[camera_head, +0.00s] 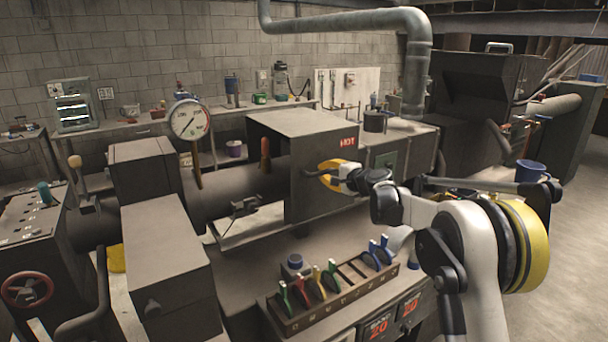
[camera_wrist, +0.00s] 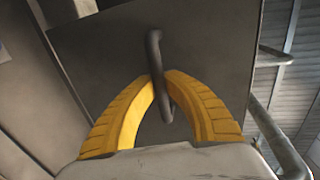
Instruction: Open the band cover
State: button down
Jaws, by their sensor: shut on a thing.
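The band cover (camera_head: 318,122) is a grey box-shaped hood over the barrel in the middle of the head view, with a red HOT label on its right end. Its dark bar handle (camera_wrist: 154,50) stands out from a flat grey panel (camera_wrist: 100,60) in the wrist view. My gripper (camera_head: 322,173) has yellow fingers and is at the cover's front face. In the wrist view its fingers (camera_wrist: 161,82) close around the handle from both sides. The fingers partly hide the handle. I cannot tell whether the cover has swung at all.
A large pipe (camera_head: 417,70) comes down behind on the right.

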jog(key=w+d+p, duration=0.1)
jog(key=w+d, duration=0.4)
jog(key=d, duration=0.3)
jog(key=shift+w, duration=0.15)
jog(key=c, duration=1.4)
grip_release()
jog(key=shift+d, duration=0.2)
jog(key=shift+a, duration=0.1)
jog(key=v, duration=1.2)
